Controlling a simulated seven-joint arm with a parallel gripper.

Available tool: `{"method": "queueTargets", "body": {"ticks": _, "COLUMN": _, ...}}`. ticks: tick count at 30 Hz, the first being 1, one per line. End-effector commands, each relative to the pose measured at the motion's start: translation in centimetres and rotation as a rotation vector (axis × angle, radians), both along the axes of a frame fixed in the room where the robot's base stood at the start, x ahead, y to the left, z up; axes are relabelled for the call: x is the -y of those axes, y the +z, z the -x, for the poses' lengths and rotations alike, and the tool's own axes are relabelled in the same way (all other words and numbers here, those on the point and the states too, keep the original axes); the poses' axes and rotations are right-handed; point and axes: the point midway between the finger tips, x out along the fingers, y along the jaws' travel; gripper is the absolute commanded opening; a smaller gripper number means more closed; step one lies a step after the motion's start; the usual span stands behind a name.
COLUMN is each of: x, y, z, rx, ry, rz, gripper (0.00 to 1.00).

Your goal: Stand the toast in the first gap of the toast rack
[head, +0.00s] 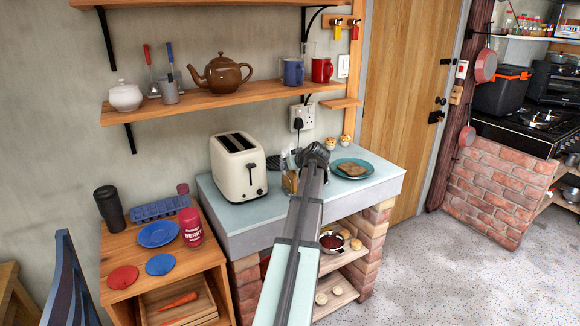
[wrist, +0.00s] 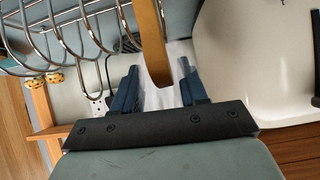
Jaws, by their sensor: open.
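A piece of toast (head: 352,168) lies on a teal plate (head: 370,172) at the right of the counter in the head view. The wire toast rack (wrist: 70,30) fills the upper left of the wrist view. My gripper (wrist: 158,72) is open beside the rack, its two dark blue fingers apart. A narrow tan-brown strip (wrist: 150,35) reaches down between the fingers. It looks like a slice seen edge-on, but I cannot tell for sure. A tan piece (head: 290,181) also shows left of my arm in the head view. My arm hides most of the rack there.
A cream toaster (head: 239,166) stands left of my arm; its side (wrist: 250,60) is close on the right in the wrist view. A shelf (head: 235,97) with a teapot (head: 222,74) and mugs hangs above. The counter's front left (head: 232,214) is clear.

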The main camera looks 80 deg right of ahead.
Motion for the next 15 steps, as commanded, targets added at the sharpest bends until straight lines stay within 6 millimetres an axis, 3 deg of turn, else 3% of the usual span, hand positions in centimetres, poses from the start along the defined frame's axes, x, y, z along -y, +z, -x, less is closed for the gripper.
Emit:
{"method": "queueTargets", "body": {"ticks": 5, "x": -0.1, "y": 0.5, "z": 0.1, "rx": 0.000, "ry": -0.001, "rz": 0.001, "gripper": 0.42}}
{"method": "queueTargets", "body": {"ticks": 15, "x": -3.5, "y": 3.5, "z": 3.4, "rx": 0.001, "ry": -0.002, "rz": 0.002, "gripper": 0.42}}
